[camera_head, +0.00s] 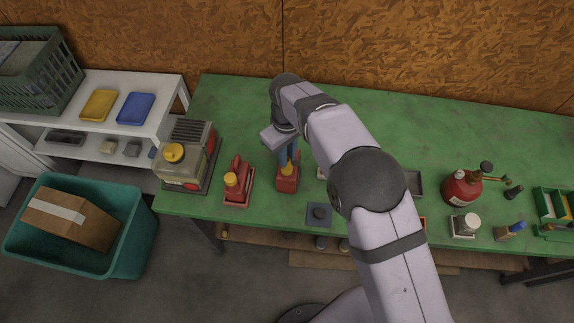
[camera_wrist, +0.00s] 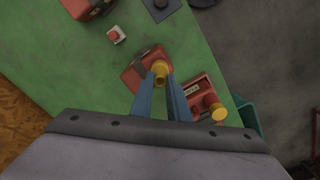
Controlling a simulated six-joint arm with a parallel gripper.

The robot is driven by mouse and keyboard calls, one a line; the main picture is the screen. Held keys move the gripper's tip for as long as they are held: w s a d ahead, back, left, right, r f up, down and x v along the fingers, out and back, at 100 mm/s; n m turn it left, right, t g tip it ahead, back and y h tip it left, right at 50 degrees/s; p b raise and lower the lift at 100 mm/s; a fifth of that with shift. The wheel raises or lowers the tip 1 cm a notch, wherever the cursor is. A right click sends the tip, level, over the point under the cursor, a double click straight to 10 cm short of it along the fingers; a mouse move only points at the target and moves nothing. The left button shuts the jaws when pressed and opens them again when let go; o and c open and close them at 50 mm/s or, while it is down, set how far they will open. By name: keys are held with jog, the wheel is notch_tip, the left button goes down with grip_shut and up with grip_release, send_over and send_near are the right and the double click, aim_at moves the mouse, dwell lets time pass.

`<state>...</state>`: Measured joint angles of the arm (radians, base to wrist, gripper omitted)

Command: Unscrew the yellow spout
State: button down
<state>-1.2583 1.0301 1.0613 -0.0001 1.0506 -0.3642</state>
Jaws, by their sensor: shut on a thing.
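A red jerrycan (camera_head: 287,185) stands on the green bench with a yellow spout (camera_head: 289,169) on its top. My gripper (camera_head: 288,162) reaches down over it from above, its blue fingers pointing at the spout. In the wrist view, the fingertips (camera_wrist: 161,78) are closed on either side of the yellow spout (camera_wrist: 160,69), above the red jerrycan (camera_wrist: 139,68). The spout looks still seated on the can; its thread is hidden.
A generator (camera_head: 186,158) stands further left. A dark square pad (camera_head: 311,222) lies near the front edge. A red bottle (camera_head: 460,188) stands at right. The bench's back is mostly clear.

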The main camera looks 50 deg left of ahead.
jog(key=shift+n, duration=0.5)
jog(key=n, duration=0.2)
jog(key=shift+n, duration=1.3)
jog(key=shift+n, duration=1.2)
jog(key=c, duration=2)
grip_release()
jog(key=shift+r, duration=0.15)
jog(key=shift+r+p, duration=0.9)
jog(key=shift+r, duration=0.55)
